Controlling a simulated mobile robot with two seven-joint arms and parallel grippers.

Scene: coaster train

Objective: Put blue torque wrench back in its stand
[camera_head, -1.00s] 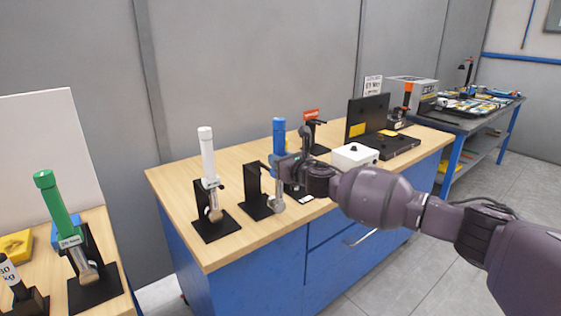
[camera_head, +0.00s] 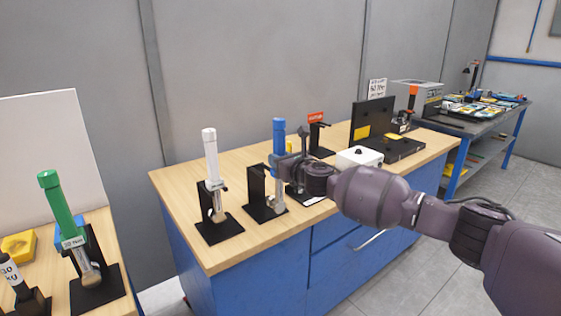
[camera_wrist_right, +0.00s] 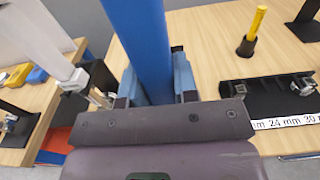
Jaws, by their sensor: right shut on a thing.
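The blue torque wrench (camera_head: 279,136) stands about upright in the head view, at the black stand (camera_head: 257,194) on the wooden bench. My right gripper (camera_head: 278,168) is shut on it; in the right wrist view the blue handle (camera_wrist_right: 146,40) rises between the fingers. The wrench's lower end shows over the stand's base plate, but I cannot tell whether it is seated or touching. My left gripper is not in view.
A white wrench (camera_head: 211,158) in its own stand is to the left. A green wrench (camera_head: 61,208) stands on the nearer left table. A white box (camera_head: 359,157) and black open case (camera_head: 372,122) are to the right. A yellow-handled tool (camera_wrist_right: 257,24) stands behind.

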